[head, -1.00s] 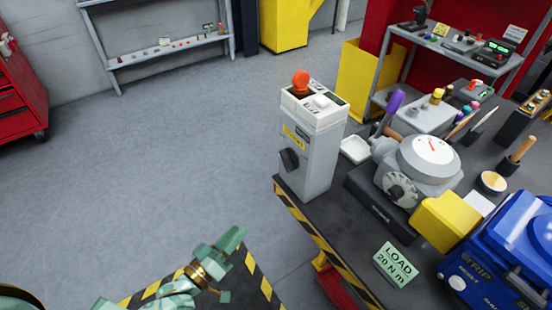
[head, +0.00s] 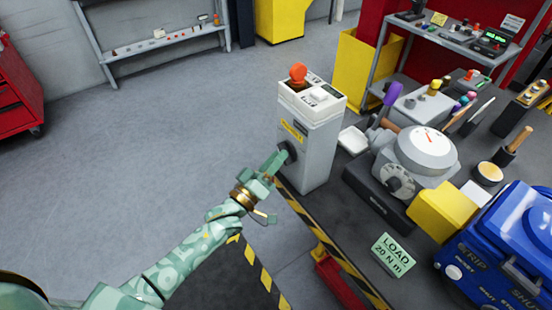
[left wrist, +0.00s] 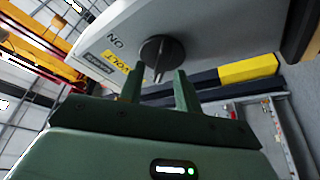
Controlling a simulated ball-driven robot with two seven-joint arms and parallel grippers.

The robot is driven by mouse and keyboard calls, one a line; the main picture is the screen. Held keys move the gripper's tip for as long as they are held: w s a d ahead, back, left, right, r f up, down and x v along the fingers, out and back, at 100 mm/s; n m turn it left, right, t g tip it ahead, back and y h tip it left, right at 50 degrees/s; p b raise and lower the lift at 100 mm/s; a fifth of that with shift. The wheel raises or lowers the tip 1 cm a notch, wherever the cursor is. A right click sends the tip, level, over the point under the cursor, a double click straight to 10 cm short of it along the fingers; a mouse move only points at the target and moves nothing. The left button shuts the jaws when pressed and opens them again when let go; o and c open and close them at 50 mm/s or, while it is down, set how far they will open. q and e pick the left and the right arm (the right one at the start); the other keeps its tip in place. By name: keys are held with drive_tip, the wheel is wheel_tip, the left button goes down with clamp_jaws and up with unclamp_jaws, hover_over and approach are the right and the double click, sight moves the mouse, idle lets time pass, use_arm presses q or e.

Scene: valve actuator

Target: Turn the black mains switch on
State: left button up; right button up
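The black mains switch (head: 290,150) is a round rotary knob on the side of a grey control box (head: 318,155). In the head view my left gripper (head: 278,163) is at the knob and partly covers it. The left wrist view shows the knob (left wrist: 158,50) with its ridge pointing toward the gripper. My left gripper (left wrist: 159,76) is open there, one finger on each side of the ridge, with gaps visible. Whether a finger touches it I cannot tell. "ON" is printed on the panel beside the knob. My right gripper is not in view.
An orange-red button (head: 299,73) tops the box. The box stands at the bench corner, edged with yellow-black stripes (head: 330,245). A grey gauge unit (head: 425,150), a yellow block (head: 440,212) and a blue machine (head: 505,240) stand to the right. Open floor lies left.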

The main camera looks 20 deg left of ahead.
use_arm(q)
drive_tip(key=shift+w+d, duration=0.1)
drive_tip(key=shift+w, duration=0.15)
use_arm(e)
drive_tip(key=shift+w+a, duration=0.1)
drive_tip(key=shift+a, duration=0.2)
use_arm(q)
clamp_jaws()
